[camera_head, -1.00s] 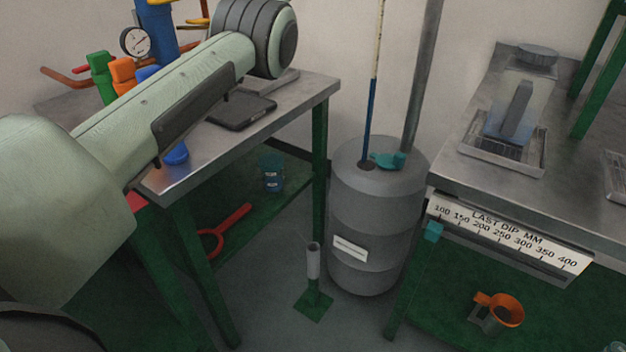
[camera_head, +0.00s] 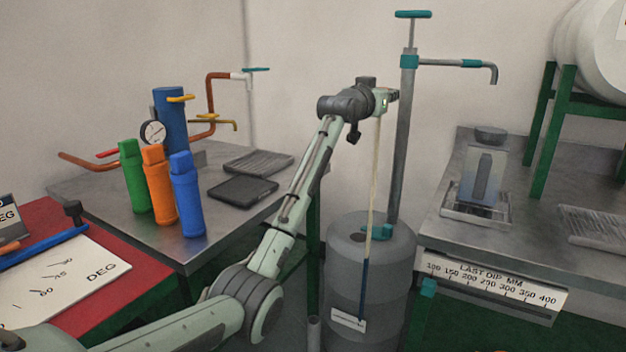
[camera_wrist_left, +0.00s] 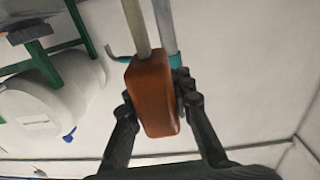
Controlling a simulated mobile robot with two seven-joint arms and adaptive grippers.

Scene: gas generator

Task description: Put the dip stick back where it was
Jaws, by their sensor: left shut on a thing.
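My left gripper (camera_head: 388,97) is shut on the brown handle (camera_wrist_left: 152,95) of the dip stick, high above the drum; it also shows in the left wrist view (camera_wrist_left: 157,105). The dip stick (camera_head: 374,185) is a thin cream rod with a dark blue lower part. It hangs nearly upright, leaning slightly, and its lower end overlaps the drum's front near the white label. A grey upright tube (camera_head: 314,332) shows at the bottom edge, left of the drum. My right gripper is not in view.
A grey pump pipe (camera_head: 405,145) with a teal handle rises from the drum behind the stick. The left bench (camera_head: 100,185) holds green, orange and blue bottles. The right bench (camera_head: 540,225) carries a dip scale (camera_head: 490,283) on its front edge.

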